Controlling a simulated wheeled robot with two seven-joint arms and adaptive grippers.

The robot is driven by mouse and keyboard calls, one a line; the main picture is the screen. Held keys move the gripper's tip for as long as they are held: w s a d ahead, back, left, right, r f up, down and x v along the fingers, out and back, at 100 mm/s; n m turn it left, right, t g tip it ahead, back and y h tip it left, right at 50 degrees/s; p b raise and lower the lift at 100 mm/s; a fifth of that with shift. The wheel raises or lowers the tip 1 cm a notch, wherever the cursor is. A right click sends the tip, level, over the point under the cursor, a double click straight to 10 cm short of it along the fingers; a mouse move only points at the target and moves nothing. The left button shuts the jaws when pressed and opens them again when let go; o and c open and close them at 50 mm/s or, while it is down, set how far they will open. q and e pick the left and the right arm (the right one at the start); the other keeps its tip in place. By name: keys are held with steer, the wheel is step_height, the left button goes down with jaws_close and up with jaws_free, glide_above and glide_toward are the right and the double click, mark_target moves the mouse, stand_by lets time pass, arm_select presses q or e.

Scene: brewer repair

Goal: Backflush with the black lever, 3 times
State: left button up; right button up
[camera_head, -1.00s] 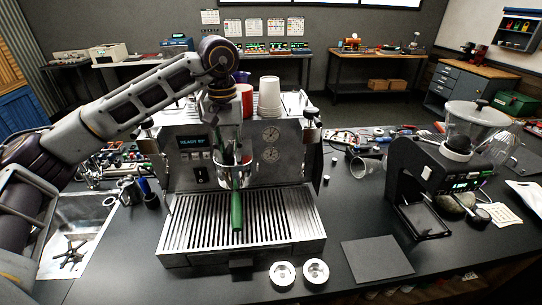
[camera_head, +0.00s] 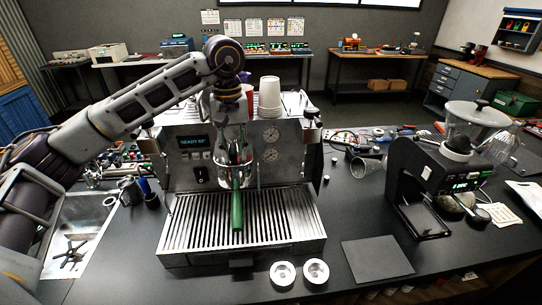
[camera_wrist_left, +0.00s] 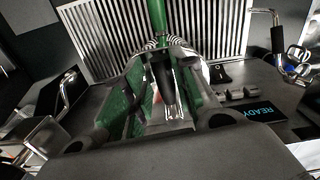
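The espresso machine (camera_head: 180,185) stands in the middle of the head view, its display (camera_head: 194,142) lit "READY". A portafilter with a green handle (camera_head: 237,208) sits at its group head, the handle pointing towards me over the drip tray (camera_head: 287,228). It also shows in the left wrist view (camera_wrist_left: 158,15). My left gripper (camera_head: 233,156) points down in front of the group head. In the left wrist view its green-padded fingers (camera_wrist_left: 165,98) are spread, with dark and metal parts between them. I cannot tell whether these include the black lever. My right gripper is out of view.
Two metal baskets (camera_head: 283,273) (camera_head: 315,271) lie in front of the drip tray. A dark mat (camera_head: 376,259) and a grinder (camera_head: 422,175) are to the right. Cups (camera_head: 270,95) stand on the machine. A sink (camera_head: 75,235) is at the left.

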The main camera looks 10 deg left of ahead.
arm_select(q)
steer(key=shift+w+d+n, duration=0.2)
steer(key=shift+d+n, duration=0.25)
steer(key=shift+n, duration=0.25)
steer(key=shift+w+d+n, duration=0.25)
steer(key=shift+d+n, duration=0.2)
steer(key=shift+n, duration=0.25)
steer(key=shift+o, duration=0.2)
steer(key=o, duration=0.4)
steer(key=shift+c, duration=0.2)
step_height(320, 180, up, 7)
stand_by(0.6)
steer(key=shift+o, duration=0.4)
steer(key=shift+r, duration=0.1)
stand_by(0.5)
